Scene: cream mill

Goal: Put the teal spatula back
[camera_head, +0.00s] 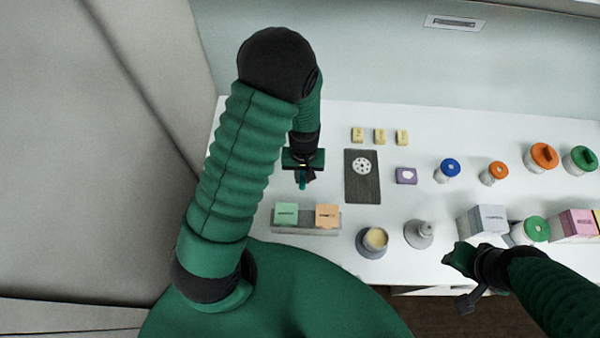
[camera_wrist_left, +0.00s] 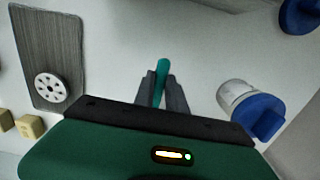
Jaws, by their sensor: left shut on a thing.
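The teal spatula (camera_head: 302,184) shows in the head view as a short teal piece below my left gripper (camera_head: 304,172). In the left wrist view its teal rod (camera_wrist_left: 161,72) stands out between the two grey fingers of the left gripper (camera_wrist_left: 161,88), which are shut on it. The rest of the spatula is hidden by the gripper. It is over the white table, left of the dark grey board (camera_head: 361,190). My right gripper (camera_head: 465,275) is at the table's front edge; its fingers are too unclear to judge.
A grey tray (camera_head: 306,231) holds a green and an orange box. A grey cup with cream contents (camera_head: 375,240) and a grey cone-shaped stand (camera_head: 419,234) are at the front. A blue-lidded jar (camera_head: 448,170) stands right. Another blue-lidded jar (camera_wrist_left: 238,97) is near the left gripper.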

